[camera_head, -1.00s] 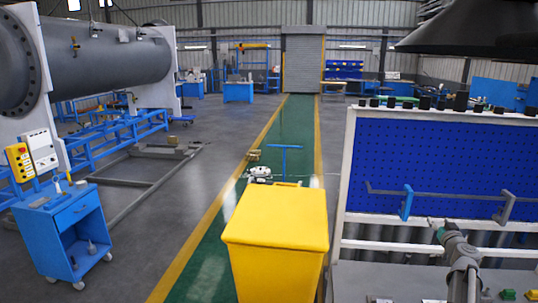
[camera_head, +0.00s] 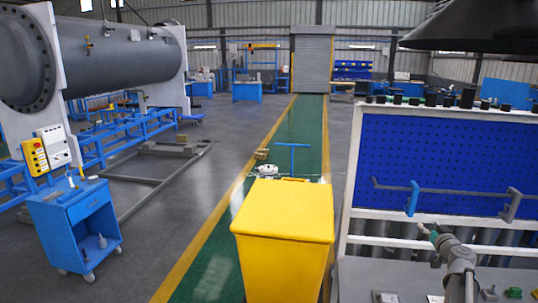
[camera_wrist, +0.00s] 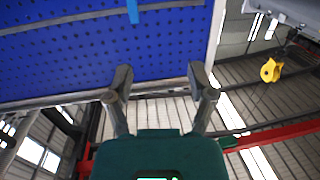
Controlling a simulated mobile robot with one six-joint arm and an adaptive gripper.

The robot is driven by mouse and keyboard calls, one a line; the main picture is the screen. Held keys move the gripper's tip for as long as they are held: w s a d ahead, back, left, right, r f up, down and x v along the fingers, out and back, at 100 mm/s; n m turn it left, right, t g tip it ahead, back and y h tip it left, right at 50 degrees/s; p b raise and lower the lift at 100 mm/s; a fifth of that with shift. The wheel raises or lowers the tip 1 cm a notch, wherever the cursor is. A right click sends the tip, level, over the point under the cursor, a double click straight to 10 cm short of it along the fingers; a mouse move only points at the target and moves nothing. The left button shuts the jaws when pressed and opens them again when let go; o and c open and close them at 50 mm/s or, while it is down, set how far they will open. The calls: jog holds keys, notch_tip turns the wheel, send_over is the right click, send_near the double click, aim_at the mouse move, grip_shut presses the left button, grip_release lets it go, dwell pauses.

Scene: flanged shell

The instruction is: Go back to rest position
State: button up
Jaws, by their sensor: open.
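My gripper (camera_head: 429,232) is at the lower right in the head view, in front of the blue pegboard (camera_head: 440,155). In the wrist view my gripper (camera_wrist: 160,78) shows two grey fingers spread apart with nothing between them. The pegboard (camera_wrist: 90,50) fills the upper left of that view, beyond the fingers. The large grey flanged shell (camera_head: 110,55) lies on its supports at the far left, well away from my gripper.
A yellow bin (camera_head: 285,215) stands left of the workbench, on the green walkway (camera_head: 300,125). A blue wheeled cart (camera_head: 75,212) stands at left. A blue-ended rail (camera_head: 455,190) runs across the pegboard. A yellow hook (camera_wrist: 270,69) hangs at right in the wrist view.

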jog(key=s+a+f+n+g+y+b, duration=0.1)
jog(key=a+f+g+y+b, duration=0.15)
jog(key=a+f, duration=0.55)
jog(key=s+a+f+n+g+y+b, duration=0.1)
jog(key=a+f+n+g+y+b, duration=0.2)
jog(key=a, duration=0.8)
jog(key=s+a+f+g+y+b, duration=0.1)
jog(key=a+f+g+y+b, duration=0.15)
jog(key=a+f, duration=0.6)
jog(key=s+a+f+m+g+h+b, duration=0.1)
jog(key=s+a+f+g+h+b, duration=0.2)
jog(key=s+a+f, duration=0.3)
jog(key=s+a+f+m+g+h+b, duration=0.1)
jog(key=s+a+f+g+h+b, duration=0.2)
jog(key=s+a+f+g, duration=0.3)
jog(key=s+a+f+b, duration=0.1)
jog(key=s, duration=0.4)
jog(key=shift+s+a+m, duration=0.2)
jog(key=shift+a+m, duration=0.1)
jog(key=shift+a, duration=0.05)
jog(key=shift+f, duration=0.1)
jog(key=shift+c, duration=0.3)
jog(key=shift+c, duration=0.7)
